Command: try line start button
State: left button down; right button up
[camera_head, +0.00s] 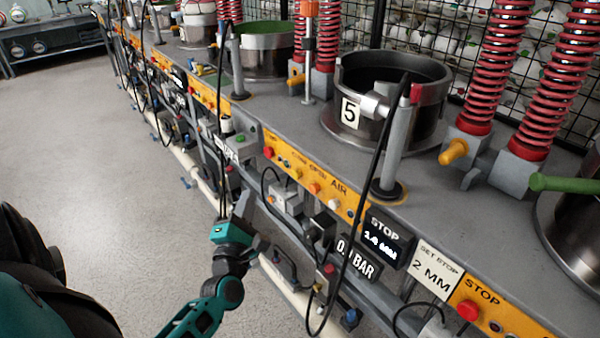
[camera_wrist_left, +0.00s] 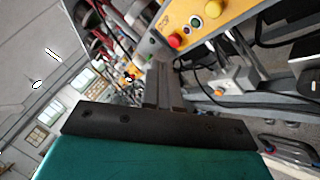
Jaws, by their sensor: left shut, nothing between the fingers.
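A small grey box (camera_head: 240,148) with a green button on top (camera_head: 239,138) is fixed to the front edge of the bench. A white label, only partly readable, is beside it. I take this to be the line start button, but cannot be sure from the lettering. My left gripper (camera_head: 243,202) is shut and empty, pointing up, below the box and apart from it in the head view. In the left wrist view its fingers (camera_wrist_left: 158,84) are together, with the box partly hidden beyond their tips. My right gripper is not in view.
A yellow panel (camera_head: 305,178) with a red button (camera_head: 268,152) and other knobs runs right of the box. Black cables (camera_head: 374,165) hang before the bench. Displays (camera_head: 386,240) and grey boxes (camera_head: 287,201) sit lower. The floor (camera_head: 110,130) to the left is clear.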

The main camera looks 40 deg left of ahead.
aim_at(296, 174)
pick_arm(q)
jog(key=w+d+b, duration=0.1)
jog(key=w+d, duration=0.1)
jog(key=w, duration=0.6)
jog(key=shift+w+d, duration=0.2)
jog(key=shift+d, duration=0.05)
dwell(1.9)
jog(key=shift+w+d, duration=0.1)
jog(key=shift+w, duration=0.3)
jog(key=shift+w+d+b, duration=0.15)
jog(key=shift+w+b, duration=0.2)
jog(key=shift+w, duration=0.1)
dwell(0.7)
dwell(0.3)
jog(key=shift+s+a, duration=0.25)
jog(key=shift+s, duration=0.6)
